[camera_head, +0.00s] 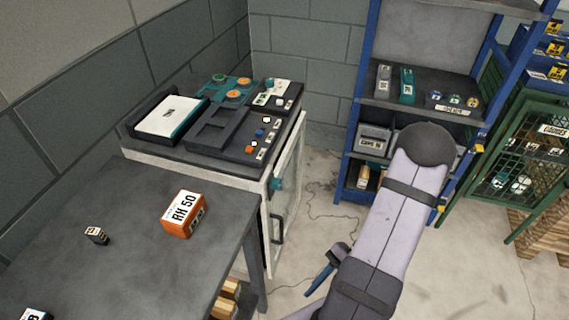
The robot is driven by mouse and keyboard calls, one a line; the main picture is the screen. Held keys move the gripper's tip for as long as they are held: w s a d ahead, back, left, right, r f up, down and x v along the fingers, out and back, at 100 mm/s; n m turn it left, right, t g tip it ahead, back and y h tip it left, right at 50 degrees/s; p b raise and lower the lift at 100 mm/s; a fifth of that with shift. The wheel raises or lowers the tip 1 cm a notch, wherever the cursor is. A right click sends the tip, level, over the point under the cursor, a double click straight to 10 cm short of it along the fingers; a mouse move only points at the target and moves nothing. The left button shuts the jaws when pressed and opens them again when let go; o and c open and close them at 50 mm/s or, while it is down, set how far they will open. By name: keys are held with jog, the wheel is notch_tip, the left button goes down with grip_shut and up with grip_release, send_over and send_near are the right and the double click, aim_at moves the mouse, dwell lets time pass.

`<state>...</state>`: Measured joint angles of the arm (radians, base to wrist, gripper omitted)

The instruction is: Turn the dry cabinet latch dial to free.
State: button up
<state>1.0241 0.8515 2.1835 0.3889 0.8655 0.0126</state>
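The dry cabinet (286,213) is a pale cabinet with a glass-fronted door, standing against the wall behind the dark bench. Its teal latch dial (277,184) sits on the front, above a dark door handle (277,228). The dial's markings are too small to read, so I cannot tell its setting. The door looks closed or nearly so. My lilac arm with dark bands rises from the bottom to the right of the cabinet. A dark and blue part beside it, low in the picture, may be my gripper; its fingers do not show clearly. It appears apart from the dial.
Trays and panels with knobs cover the cabinet top (190,153). An orange RH 50 box (184,214) and a small dark block (96,236) sit on the bench (130,262). A blue shelf rack (364,75) and green mesh cage (512,190) stand right. Floor shows before the cabinet.

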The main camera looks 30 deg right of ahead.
jog(key=w+d+r+m+t+y, duration=0.25)
jog(key=w+m+t, duration=0.35)
jog(key=w, duration=0.4)
jog(key=m+t+y, duration=0.2)
jog(key=m+t, duration=0.3)
jog(key=t, duration=0.3)
send_near(280, 184)
jog(key=a, duration=0.1)
jog(key=shift+h, duration=0.25)
jog(key=shift+r+p+x, duration=0.15)
jog(key=shift+p+x, duration=0.5)
jog(key=shift+x, duration=1.35)
jog(key=shift+r+p+x, duration=0.15)
jog(key=shift+p+x, duration=0.45)
jog(key=shift+x, duration=1.4)
jog(key=shift+w+d, duration=0.1)
jog(key=c, duration=1)
